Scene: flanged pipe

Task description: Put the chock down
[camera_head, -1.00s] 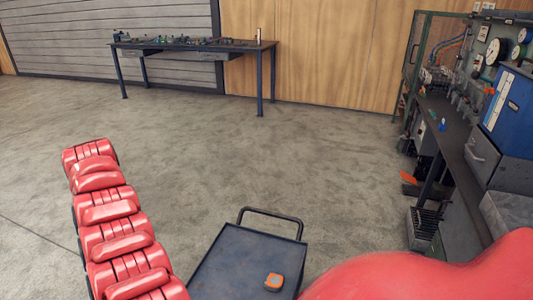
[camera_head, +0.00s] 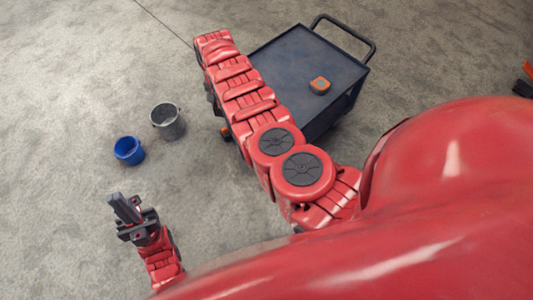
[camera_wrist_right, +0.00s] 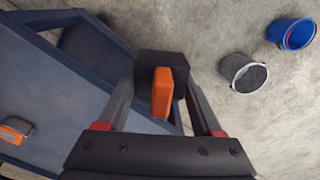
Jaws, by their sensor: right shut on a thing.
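The chock, a black block (camera_wrist_right: 150,65) with an orange part (camera_wrist_right: 163,92), is between the fingers of my right gripper (camera_wrist_right: 162,98) in the right wrist view. The fingers are shut on it. It is beside the dark blue cart (camera_wrist_right: 55,85). In the head view my long red arm covers most of the right gripper; a small orange spot (camera_head: 226,132) shows by the arm next to the cart (camera_head: 290,60), and may be the chock. My left gripper (camera_head: 125,208) is at the lower left, over bare floor; its finger gap is unclear.
An orange tape measure (camera_head: 320,85) lies on the cart top and also shows in the wrist view (camera_wrist_right: 15,129). A grey bucket (camera_head: 168,122) and a blue bucket (camera_head: 129,150) stand left of the cart. Open floor surrounds them.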

